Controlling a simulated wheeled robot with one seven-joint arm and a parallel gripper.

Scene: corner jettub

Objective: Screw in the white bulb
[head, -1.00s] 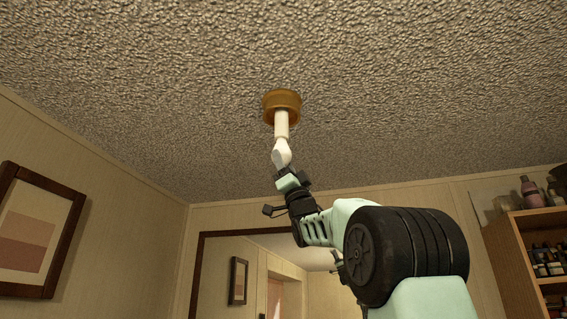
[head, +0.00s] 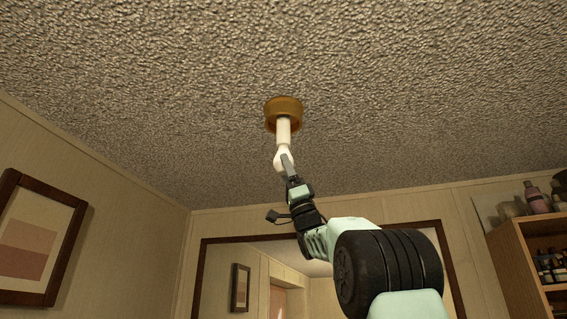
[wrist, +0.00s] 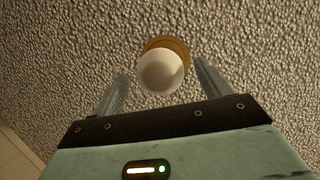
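The white bulb (head: 279,159) hangs point-up under a white stem (head: 283,131) that comes down from the round brass-coloured ceiling fixture (head: 284,112). The bulb meets the stem's lower end; how far it sits inside is hidden. In the wrist view the bulb (wrist: 160,73) shows as a round white end in front of the fixture (wrist: 168,43). My gripper (wrist: 161,70) is open, with one finger on each side of the bulb and a visible gap on both sides. In the head view my gripper (head: 287,164) comes up from below, and a finger overlaps the bulb's lower part.
The textured ceiling (head: 420,80) is bare around the fixture. A wooden shelf (head: 530,250) with bottles stands at the right. A framed picture (head: 38,238) hangs on the left wall. A large dark-framed mirror or opening (head: 320,240) lies behind my arm.

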